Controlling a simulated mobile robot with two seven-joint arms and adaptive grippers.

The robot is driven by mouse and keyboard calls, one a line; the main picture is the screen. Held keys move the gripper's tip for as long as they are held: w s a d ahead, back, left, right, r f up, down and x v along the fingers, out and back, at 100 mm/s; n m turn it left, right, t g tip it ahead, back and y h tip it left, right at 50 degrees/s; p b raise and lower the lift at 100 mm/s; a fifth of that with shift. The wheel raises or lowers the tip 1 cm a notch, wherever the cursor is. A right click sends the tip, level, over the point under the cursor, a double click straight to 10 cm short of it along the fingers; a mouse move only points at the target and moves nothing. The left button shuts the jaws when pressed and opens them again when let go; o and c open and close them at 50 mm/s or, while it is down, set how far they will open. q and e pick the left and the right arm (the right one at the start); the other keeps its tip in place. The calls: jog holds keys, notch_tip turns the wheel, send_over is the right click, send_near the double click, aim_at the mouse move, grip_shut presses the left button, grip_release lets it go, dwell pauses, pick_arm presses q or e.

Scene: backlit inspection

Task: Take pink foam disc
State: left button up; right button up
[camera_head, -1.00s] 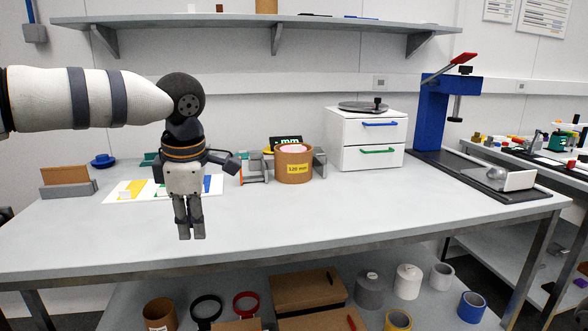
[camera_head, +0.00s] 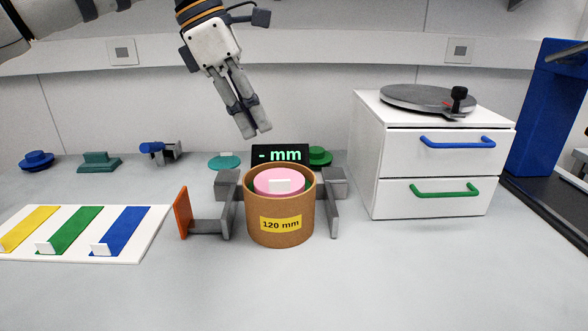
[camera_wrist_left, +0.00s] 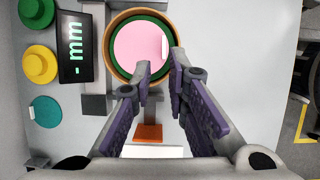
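The pink foam disc (camera_head: 280,174) with a small white tab lies inside a brown round tub (camera_head: 259,236) labelled "120 mm". In the left wrist view the disc (camera_wrist_left: 138,42) is encircled by a dark green ring within the tub's rim. My left gripper (camera_head: 257,133) hangs above and slightly left of the tub in the head view, fingers pointing down, apart from it. In the wrist view its fingertips (camera_wrist_left: 161,62) have a gap between them and hold nothing, near the tub's lower right edge. My right gripper is not in view.
Grey jaws (camera_head: 332,212) flank the tub, with an orange plate (camera_head: 183,212) on the left. A display (camera_head: 280,155) reading "- mm" stands behind. A white drawer unit (camera_head: 367,160) stands right. A white board (camera_head: 150,238) with coloured strips lies left. The front table is clear.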

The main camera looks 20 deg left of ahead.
aim_at(279, 180)
pick_arm(q)
jog(key=x, duration=0.7)
jog(key=s+x, duration=0.1)
jog(key=x, duration=0.2)
jog(key=shift+a+f, duration=0.1)
jog(key=shift+f, duration=0.3)
grip_shut()
